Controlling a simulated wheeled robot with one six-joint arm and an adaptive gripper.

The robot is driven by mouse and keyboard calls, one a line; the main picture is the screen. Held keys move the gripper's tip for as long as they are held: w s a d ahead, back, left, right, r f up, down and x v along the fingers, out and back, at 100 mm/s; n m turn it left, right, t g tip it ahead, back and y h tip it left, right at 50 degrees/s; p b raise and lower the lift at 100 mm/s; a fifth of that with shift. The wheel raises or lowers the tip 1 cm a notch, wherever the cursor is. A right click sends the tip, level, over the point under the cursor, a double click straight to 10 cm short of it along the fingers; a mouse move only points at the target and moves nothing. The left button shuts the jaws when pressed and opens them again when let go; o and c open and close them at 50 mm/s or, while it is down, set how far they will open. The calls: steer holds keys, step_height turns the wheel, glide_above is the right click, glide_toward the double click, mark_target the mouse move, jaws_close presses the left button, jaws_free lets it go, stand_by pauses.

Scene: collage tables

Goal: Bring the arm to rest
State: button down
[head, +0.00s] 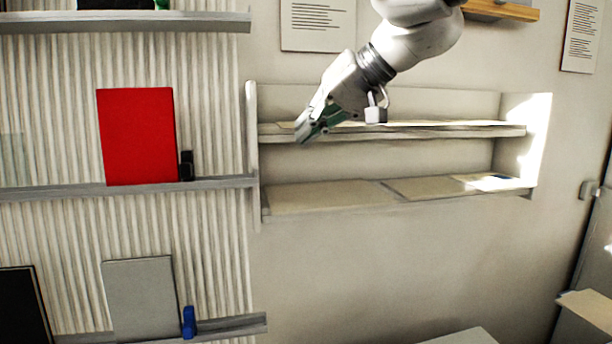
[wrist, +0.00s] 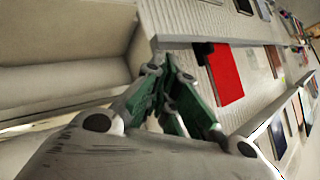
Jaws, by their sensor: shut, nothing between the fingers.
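My arm (head: 415,40) reaches in from the top of the head view, bent down and to the left. My gripper (head: 303,138) hangs in front of the white wall shelf unit, at about the height of its upper board. In the wrist view, my gripper (wrist: 168,62) has green fingers that come together at the tips. Nothing is held between them. I cannot tell how far the fingertips are from the shelf.
The shelf unit (head: 262,207) has two boards. To its left, a ribbed wall carries narrow ledges (head: 60,192) with a red panel (head: 138,136), a grey panel (head: 142,300) and a small blue object (head: 189,322). Papers hang above. The wall below the shelf unit is bare.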

steer(key=s+d+f+m+h, duration=0.1)
steer(key=s+d+f, duration=0.3)
steer(key=d, duration=0.8)
steer(key=s+d+f+m+h, duration=0.1)
steer(key=s+d+f+h, duration=0.3)
steer(key=d+f, duration=0.5)
steer(key=s+d+f+m+g+h, duration=0.1)
steer(key=s+d+f+h, duration=0.2)
steer(key=d, duration=1.2)
steer(key=s+f, duration=0.3)
steer(key=shift+s+f, duration=0.15)
steer(key=shift+f, duration=0.1)
